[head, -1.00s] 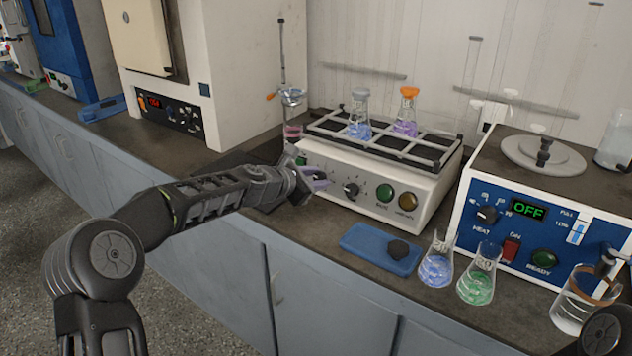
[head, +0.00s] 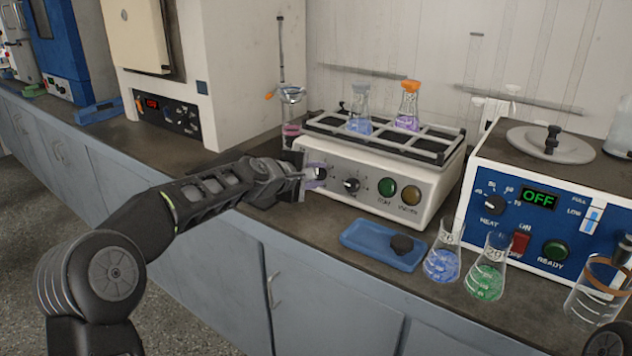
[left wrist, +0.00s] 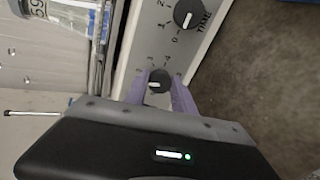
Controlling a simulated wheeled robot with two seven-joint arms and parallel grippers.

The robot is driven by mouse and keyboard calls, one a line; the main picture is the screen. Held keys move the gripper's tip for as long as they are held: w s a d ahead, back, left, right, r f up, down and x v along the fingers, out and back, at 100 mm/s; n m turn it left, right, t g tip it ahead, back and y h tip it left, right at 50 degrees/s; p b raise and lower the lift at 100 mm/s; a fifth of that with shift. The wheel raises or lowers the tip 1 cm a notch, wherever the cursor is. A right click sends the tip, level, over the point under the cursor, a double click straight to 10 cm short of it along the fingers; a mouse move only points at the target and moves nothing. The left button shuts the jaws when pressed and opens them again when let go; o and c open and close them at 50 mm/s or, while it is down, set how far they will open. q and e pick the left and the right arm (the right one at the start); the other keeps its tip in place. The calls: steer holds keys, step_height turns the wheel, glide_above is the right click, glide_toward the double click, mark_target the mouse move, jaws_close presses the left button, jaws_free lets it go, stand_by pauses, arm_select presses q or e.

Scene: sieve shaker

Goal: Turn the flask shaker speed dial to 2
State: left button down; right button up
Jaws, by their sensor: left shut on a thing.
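The flask shaker (head: 340,195) is a white box with a rack on top and dials on its front panel. My left gripper (head: 317,176) is at the panel's left dial, its purple fingers on either side of the small dark speed dial (left wrist: 158,81). It is shut on that dial. The dial's pale mark shows in the left wrist view, but I cannot read its number for certain. The larger TIME dial (left wrist: 187,14) is beside it; it also shows in the head view (head: 351,185). My right gripper is not in view.
Flasks with blue (head: 360,124) and purple (head: 407,120) liquid stand in the rack. A blue tray (head: 370,250), a blue-liquid flask (head: 442,264) and a green-liquid flask (head: 487,280) stand in front. A blue hot-bath unit (head: 540,225) reading OFF is at right.

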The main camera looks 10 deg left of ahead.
arm_select(q)
steer(key=shift+f+m+b, duration=0.15)
steer(key=shift+m+b, duration=0.75)
steer(key=shift+m, duration=0.7)
steer(key=c, duration=1.1)
jaws_free()
steer(key=shift+o, duration=0.2)
steer(key=b+v, duration=0.1)
steer(key=v, duration=0.7)
